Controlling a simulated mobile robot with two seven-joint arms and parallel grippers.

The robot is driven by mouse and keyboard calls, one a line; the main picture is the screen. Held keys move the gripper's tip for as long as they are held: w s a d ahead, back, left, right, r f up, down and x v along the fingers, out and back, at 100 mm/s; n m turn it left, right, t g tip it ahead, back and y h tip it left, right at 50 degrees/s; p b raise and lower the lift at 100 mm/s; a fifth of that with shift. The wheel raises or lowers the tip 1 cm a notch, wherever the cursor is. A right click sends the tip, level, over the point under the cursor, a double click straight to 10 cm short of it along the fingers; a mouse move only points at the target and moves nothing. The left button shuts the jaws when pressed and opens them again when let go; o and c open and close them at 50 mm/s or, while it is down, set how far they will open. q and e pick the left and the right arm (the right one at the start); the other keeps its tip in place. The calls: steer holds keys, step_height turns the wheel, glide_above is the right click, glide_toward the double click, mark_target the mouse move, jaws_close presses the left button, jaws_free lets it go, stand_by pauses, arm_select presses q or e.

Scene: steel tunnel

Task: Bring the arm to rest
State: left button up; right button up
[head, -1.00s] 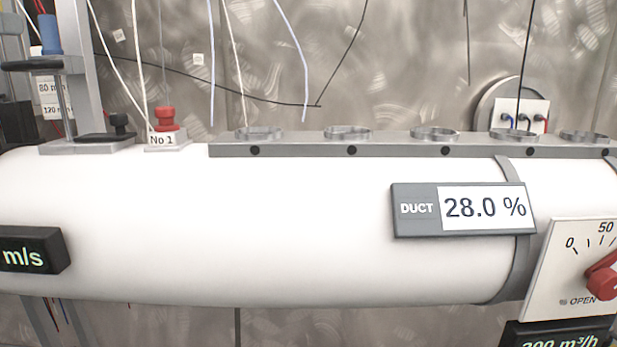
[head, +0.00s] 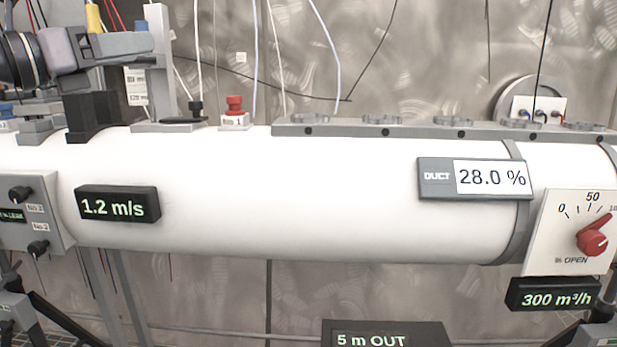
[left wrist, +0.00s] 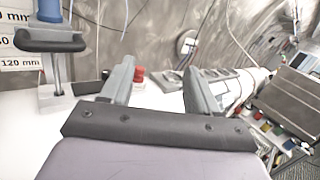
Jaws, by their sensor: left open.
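My left gripper (head: 150,70) comes in from the upper left in the head view, above the left part of the white duct. It is open, and nothing shows between its fingers. In the left wrist view its two grey fingers (left wrist: 160,85) stand apart, with the red-capped fitting (left wrist: 138,75) seen beyond them. That fitting (head: 235,106) is on top of the duct in the head view, right of the gripper and apart from it. The left arm's upper links are out of frame. My right gripper is not in view.
The white duct (head: 330,205) crosses the head view. A grey upright (head: 160,60) stands close to the gripper. A blue-topped rod with a dark crosspiece (left wrist: 35,40) is left of the fingers in the wrist view. Thin cables (head: 255,60) hang behind. Free space lies above the duct's middle.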

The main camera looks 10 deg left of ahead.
arm_select(q)
steer(key=d+f+n+t+h, duration=0.2)
steer(key=d+f+n+h, duration=0.45)
steer(key=d+f, duration=0.55)
steer(key=s+a+f+n+g+y, duration=0.1)
steer(key=s+f+n+y, duration=0.1)
steer(key=f+n+y, duration=0.6)
steer(key=s+a+f+n+g+y, duration=0.1)
steer(key=s+a+f+n+y, duration=0.2)
steer(key=f+n, duration=0.8)
steer(key=s+f+n+g+y, duration=0.2)
steer(key=f+n+y, duration=0.65)
steer(key=f, duration=0.35)
steer(key=s+d+f+n+g+h, duration=0.2)
steer(key=s+f+g, duration=0.3)
steer(key=s+f, duration=0.45)
steer(key=s+d+f+n+g+h, duration=0.2)
steer(key=s+f+g, duration=0.45)
steer(key=s, duration=0.65)
steer(key=w+d+f+t+h, duration=0.2)
steer(key=w+d+f+t, duration=0.2)
steer(key=w+f+t, duration=0.25)
step_height(320, 180, up, 10)
steer(key=a+p, duration=0.1)
steer(key=p, duration=1.2)
steer(key=shift+s+t, duration=0.3)
steer(key=shift+t, duration=0.1)
